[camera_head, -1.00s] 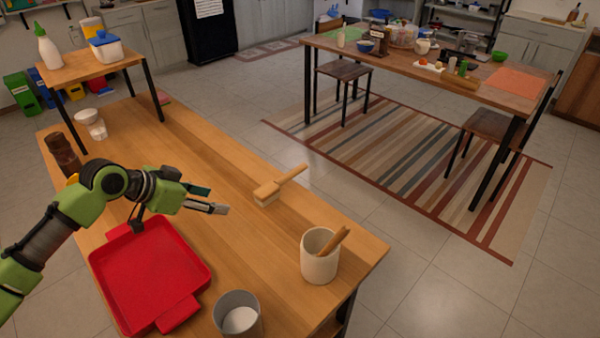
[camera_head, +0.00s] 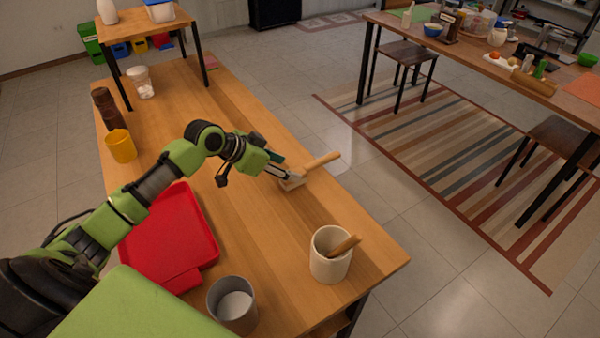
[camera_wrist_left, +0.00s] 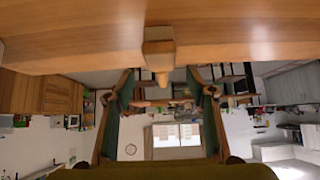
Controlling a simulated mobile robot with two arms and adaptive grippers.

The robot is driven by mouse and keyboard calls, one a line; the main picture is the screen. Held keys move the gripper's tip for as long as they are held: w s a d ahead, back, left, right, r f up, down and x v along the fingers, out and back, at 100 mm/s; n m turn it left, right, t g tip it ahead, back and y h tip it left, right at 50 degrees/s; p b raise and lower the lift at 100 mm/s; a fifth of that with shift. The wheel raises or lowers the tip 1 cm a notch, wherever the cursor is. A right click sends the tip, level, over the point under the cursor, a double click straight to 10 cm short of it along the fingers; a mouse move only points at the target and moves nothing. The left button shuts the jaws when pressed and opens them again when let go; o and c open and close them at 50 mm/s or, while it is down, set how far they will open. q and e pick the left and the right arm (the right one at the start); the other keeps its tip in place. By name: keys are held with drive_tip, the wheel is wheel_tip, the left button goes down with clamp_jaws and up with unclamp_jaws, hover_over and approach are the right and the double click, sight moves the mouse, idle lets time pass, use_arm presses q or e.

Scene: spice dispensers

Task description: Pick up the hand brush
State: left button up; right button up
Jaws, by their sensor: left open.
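The hand brush (camera_head: 321,161) lies on the wooden table near its right edge. Its wooden handle points up and right, and its bristle head is at the lower left, partly behind my fingers. My left gripper (camera_head: 281,169) is open at the bristle head, with its fingertips very close to it; I cannot tell whether they touch. In the left wrist view the brush (camera_wrist_left: 159,52) shows upside down, centred ahead of the gap between the two spread fingers of the gripper (camera_wrist_left: 160,84). My right gripper is not in view.
A red tray (camera_head: 170,245) lies under my left arm. A grey cup (camera_head: 232,305) and a cream crock (camera_head: 330,262) with a wooden utensil stand toward the table's near end. A yellow cup (camera_head: 121,146), a brown bottle (camera_head: 108,110) and a white-filled jar (camera_head: 140,84) stand at left.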

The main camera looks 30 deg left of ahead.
sight(297, 170)
use_arm(q)
drive_tip(key=x, duration=0.6)
drive_tip(key=shift+w+d+f+p, duration=0.1)
drive_tip(key=shift+w+f+p, duration=0.05)
drive_tip(key=shift+w+p, duration=0.25)
drive_tip(key=shift+s, duration=0.1)
drive_tip(key=c, duration=1.3)
